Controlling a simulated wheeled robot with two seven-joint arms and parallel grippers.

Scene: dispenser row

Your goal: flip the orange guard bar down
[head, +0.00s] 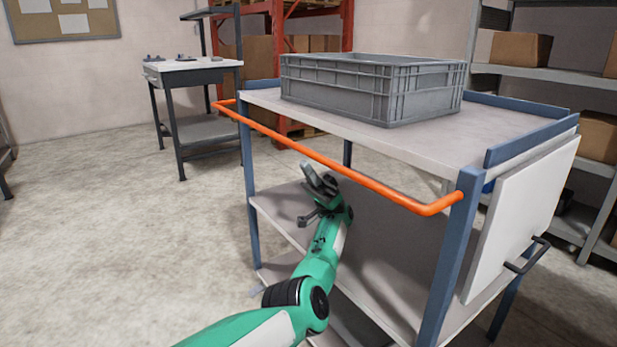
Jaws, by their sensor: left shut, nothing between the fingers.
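The orange guard bar (335,167) runs along the near long side of a cart, at about the height of its top shelf. Its two bent ends meet the cart's blue corner posts, and it stands out in front of the shelf edge. My left gripper (313,188) is at the end of the green arm, below and close to the middle of the bar. It is shut and holds nothing. I cannot tell whether it touches the bar. My right gripper is not in view.
A grey crate (375,88) stands on the cart's top shelf (436,151). A white panel (522,215) with a dark handle (530,256) hangs on the cart's right end. A workbench (190,76) stands behind, left. Shelving (549,75) is at the right. The floor at left is clear.

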